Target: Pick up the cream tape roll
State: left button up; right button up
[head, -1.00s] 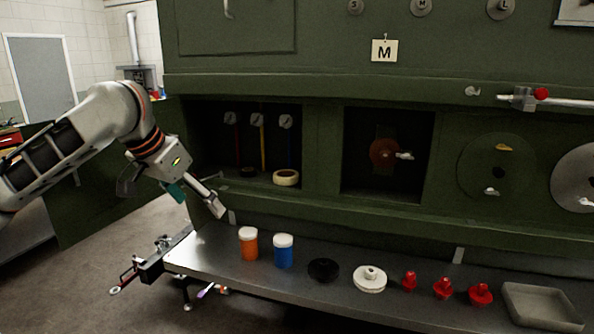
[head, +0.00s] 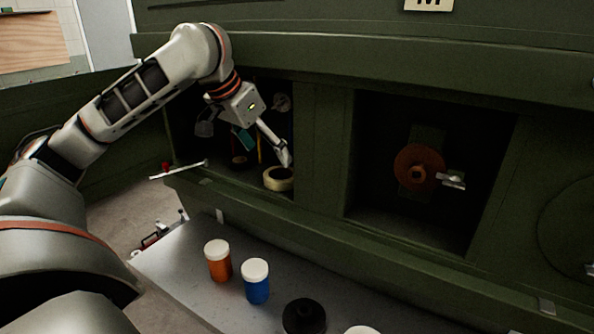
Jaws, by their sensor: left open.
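The cream tape roll (head: 279,179) lies flat on the floor of the left recess in the green panel, near its right front corner. My left gripper (head: 285,160) is inside the recess, just above the roll, pointing down and to the right. It is open and holds nothing that I can see. Its fingers overlap the roll's upper edge in the picture, and I cannot tell whether they touch it. My right gripper is not in view.
The recess's right wall (head: 312,150) stands close to the roll. Orange (head: 219,262) and blue (head: 256,283) white-capped bottles and a black round part (head: 304,317) stand on the grey shelf below.

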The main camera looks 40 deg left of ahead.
aim_at(277, 172)
pick_arm(q)
jog(key=shift+s+x, duration=0.2)
jog(key=shift+x, duration=0.95)
jog(key=x, duration=0.4)
jog(key=shift+s+d+f, duration=0.2)
jog(key=shift+d+f, duration=0.1)
jog(key=shift+w+f, duration=0.35)
jog(key=shift+f, duration=0.1)
jog(key=c, duration=1.2)
